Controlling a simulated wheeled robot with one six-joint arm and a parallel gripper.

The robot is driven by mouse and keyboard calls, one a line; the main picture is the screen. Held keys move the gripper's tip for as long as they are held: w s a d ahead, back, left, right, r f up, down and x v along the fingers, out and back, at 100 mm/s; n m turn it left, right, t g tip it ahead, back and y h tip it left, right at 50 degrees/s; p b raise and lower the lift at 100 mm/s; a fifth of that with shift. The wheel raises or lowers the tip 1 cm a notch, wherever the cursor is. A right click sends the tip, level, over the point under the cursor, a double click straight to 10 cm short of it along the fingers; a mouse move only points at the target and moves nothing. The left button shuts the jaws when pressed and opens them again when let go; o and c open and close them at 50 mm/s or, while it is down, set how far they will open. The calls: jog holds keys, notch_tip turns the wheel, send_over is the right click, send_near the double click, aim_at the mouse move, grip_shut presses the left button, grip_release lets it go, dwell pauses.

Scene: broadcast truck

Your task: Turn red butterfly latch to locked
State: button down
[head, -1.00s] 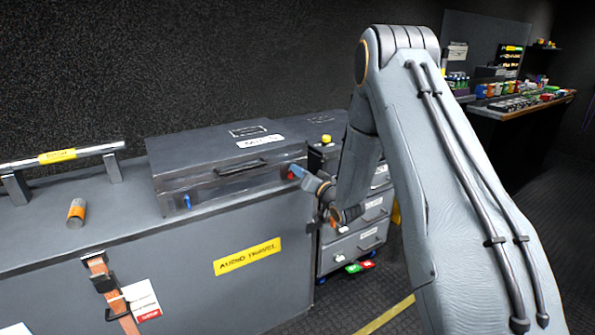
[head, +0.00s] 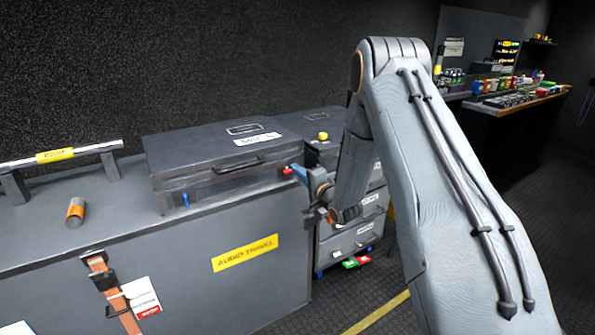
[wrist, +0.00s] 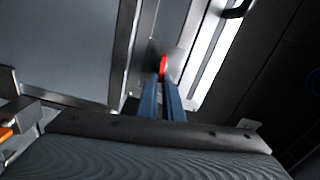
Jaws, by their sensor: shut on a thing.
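The red butterfly latch (wrist: 163,66) is on the front of a grey case (head: 230,188), near its right end. It shows as a small red spot in the head view (head: 287,171). My gripper (wrist: 163,78) has its blue fingers closed on the red latch in the wrist view; in the head view my gripper (head: 293,170) reaches the latch from the right. The fingers hide part of the latch, and its exact angle cannot be told. A blue latch (head: 186,199) is at the left end of the same case front.
The case lies on a large grey trunk (head: 150,240) with a yellow label. An orange cylinder (head: 75,211) and a handle bar (head: 60,156) are on the trunk's left. A drawer cabinet (head: 350,240) stands right of the trunk. Dark floor is open at the right.

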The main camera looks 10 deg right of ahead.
jog(key=shift+f+m, duration=0.15)
jog(key=shift+m, duration=0.55)
jog(key=c, duration=1.9)
grip_release()
jog(key=shift+d, duration=0.1)
jog(key=shift+v, duration=3.9)
